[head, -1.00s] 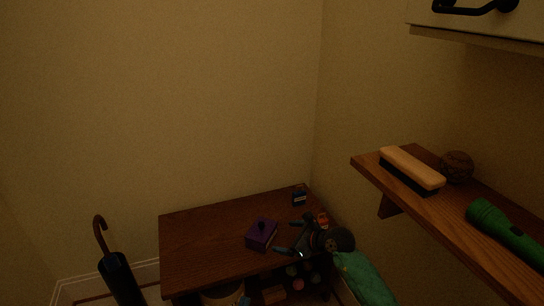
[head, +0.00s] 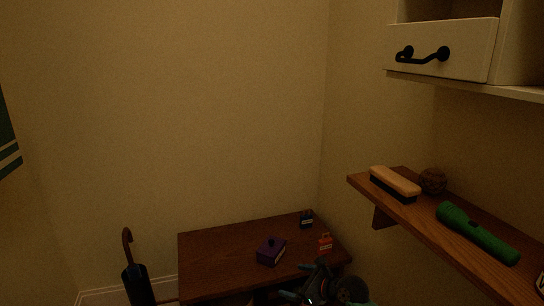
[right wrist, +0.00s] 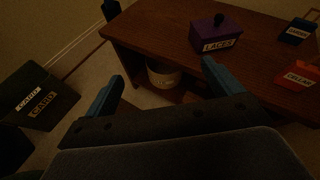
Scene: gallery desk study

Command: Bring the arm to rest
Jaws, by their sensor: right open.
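My right gripper (head: 298,282) is at the bottom of the head view, by the front edge of the wooden desk (head: 215,254). In the right wrist view the two blue fingers of my right gripper (right wrist: 162,72) stand wide apart with nothing between them. A purple lidded box (head: 271,251) with a dark knob sits on the desk; in the wrist view its label reads LACES. The right fingertip appears just below this box (right wrist: 214,30) in that view, apart from it. Most of my right arm is cut off by the lower picture edge. My left gripper is not in view.
A red labelled item (head: 325,243) and a small dark blue one (head: 307,219) stand on the desk. An umbrella (head: 137,285) is at the left. A wall shelf (head: 415,216) holds a brush (head: 394,184), a ball (head: 433,181) and a green torch (head: 478,233). A drawer (head: 450,52) hangs above.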

